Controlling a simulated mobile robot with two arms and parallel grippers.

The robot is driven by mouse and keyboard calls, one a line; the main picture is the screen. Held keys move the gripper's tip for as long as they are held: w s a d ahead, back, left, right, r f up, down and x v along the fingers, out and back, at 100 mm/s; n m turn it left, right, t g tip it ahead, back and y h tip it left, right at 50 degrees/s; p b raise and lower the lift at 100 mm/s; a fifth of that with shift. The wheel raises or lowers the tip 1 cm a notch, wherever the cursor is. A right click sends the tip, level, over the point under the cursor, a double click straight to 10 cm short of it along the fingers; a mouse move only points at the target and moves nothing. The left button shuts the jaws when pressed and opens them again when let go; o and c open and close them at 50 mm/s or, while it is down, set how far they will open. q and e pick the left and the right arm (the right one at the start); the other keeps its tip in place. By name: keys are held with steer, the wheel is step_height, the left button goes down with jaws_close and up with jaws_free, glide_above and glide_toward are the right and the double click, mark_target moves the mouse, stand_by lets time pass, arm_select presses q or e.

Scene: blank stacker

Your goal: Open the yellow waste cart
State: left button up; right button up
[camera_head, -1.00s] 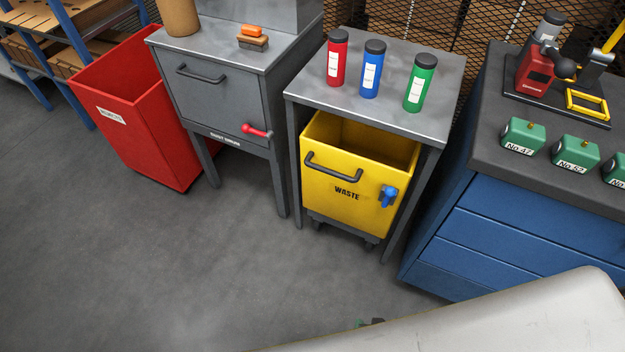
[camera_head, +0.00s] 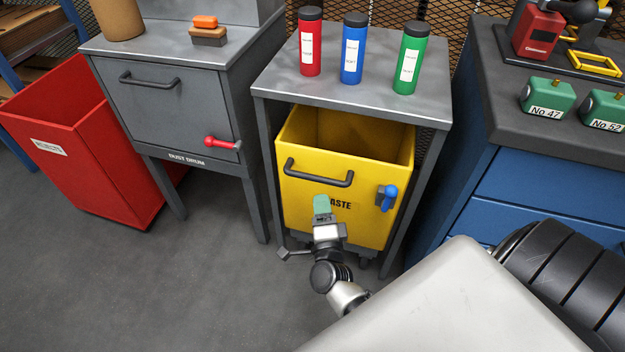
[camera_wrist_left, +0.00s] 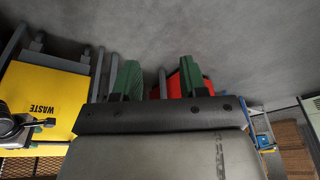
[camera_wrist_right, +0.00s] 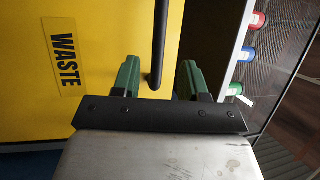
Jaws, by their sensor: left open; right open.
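The yellow waste cart (camera_head: 300,205) stands under a grey table, its open top showing below the tabletop. Its dark bar handle (camera_head: 318,178) is on the upper front, and a blue latch lever (camera_head: 388,197) is at the front right. My right gripper (camera_head: 322,203) is in front of the cart, just below the handle and partly over the WASTE label. In the right wrist view the handle (camera_wrist_right: 159,45) appears between the open fingers of that gripper (camera_wrist_right: 159,80), not clamped. My left gripper (camera_wrist_left: 158,80) is open and empty; the cart (camera_wrist_left: 45,95) shows to its left.
Red, blue and green bottles stand on the grey table (camera_head: 275,80) above the cart. The table's legs flank the cart closely. A grey dust drum cabinet (camera_head: 175,110) and red bin (camera_head: 95,165) are left; a blue drawer bench (camera_head: 530,195) is right. The floor ahead is clear.

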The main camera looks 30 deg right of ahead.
mark_target(317, 176)
steer(key=x, duration=0.8)
steer(key=shift+w+b, duration=0.1)
steer(key=shift+b, duration=0.2)
arm_select(q)
steer(key=shift+v, duration=1.15)
arm_select(e)
jaws_close()
